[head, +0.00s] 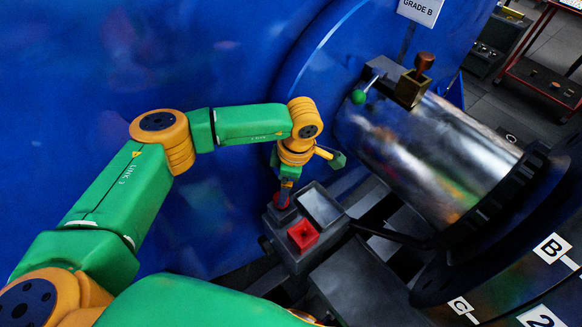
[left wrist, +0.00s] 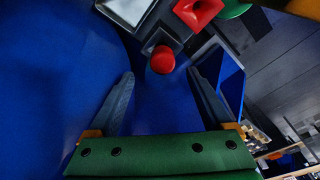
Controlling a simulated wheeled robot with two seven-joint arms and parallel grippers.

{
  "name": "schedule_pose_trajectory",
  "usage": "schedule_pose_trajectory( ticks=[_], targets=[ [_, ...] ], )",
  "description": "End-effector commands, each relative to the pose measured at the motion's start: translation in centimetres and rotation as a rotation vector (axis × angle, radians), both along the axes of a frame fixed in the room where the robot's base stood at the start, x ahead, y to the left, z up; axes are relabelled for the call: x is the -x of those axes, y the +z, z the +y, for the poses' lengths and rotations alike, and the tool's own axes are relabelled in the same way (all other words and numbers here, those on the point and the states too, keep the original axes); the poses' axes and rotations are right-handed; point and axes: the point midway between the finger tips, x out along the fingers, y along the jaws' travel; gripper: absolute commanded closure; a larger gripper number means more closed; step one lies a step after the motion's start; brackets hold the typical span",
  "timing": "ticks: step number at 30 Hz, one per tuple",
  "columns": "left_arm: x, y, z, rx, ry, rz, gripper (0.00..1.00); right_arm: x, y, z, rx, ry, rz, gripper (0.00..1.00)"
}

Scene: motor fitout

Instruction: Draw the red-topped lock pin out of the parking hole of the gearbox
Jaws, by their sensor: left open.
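The red-topped lock pin (left wrist: 163,61) shows its round red top in the left wrist view, standing in a dark square socket. In the head view its red top (head: 283,201) is at the left corner of a grey block (head: 289,257), partly hidden by my gripper. My left gripper (head: 286,187) points down right above it. In the left wrist view the two fingers of the left gripper (left wrist: 160,74) are spread apart, with the red top between and just beyond their tips. I cannot tell whether they touch it. The pin's shaft is hidden. My right gripper is not in view.
A red square funnel (head: 303,236) and a pale, open recess (head: 320,205) sit beside the pin on the block. A shiny metal cylinder (head: 440,150) with a green-balled lever (head: 359,97) lies to the right. A large blue housing (head: 230,50) stands close behind my arm.

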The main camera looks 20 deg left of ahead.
Motion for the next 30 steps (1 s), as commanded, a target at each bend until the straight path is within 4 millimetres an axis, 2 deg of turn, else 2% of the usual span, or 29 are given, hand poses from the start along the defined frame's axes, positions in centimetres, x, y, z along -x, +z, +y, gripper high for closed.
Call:
schedule_pose_trajectory(
  ticks=[3, 9, 17, 18, 27, 30],
  targets=[
    [0.2, -2.1, 0.3, 0.001, 0.000, 0.007, 0.16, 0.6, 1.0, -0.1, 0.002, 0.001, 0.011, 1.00],
    [0.3, -5.1, 0.7, 0.003, -0.001, 0.005, 0.16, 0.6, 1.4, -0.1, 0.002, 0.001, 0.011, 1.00],
    [0.2, -5.6, 0.7, 0.005, -0.003, 0.003, 0.16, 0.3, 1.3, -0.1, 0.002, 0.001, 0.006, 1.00],
    [0.2, -5.6, 0.7, 0.005, -0.003, 0.003, 0.19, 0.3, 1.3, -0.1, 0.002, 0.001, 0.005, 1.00],
    [0.2, -5.6, 0.7, 0.006, -0.002, 0.003, 1.00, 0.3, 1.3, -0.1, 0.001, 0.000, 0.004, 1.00],
    [0.2, -5.5, 0.7, 0.006, -0.002, 0.003, 1.00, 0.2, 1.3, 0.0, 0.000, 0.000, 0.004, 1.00]
  ],
)
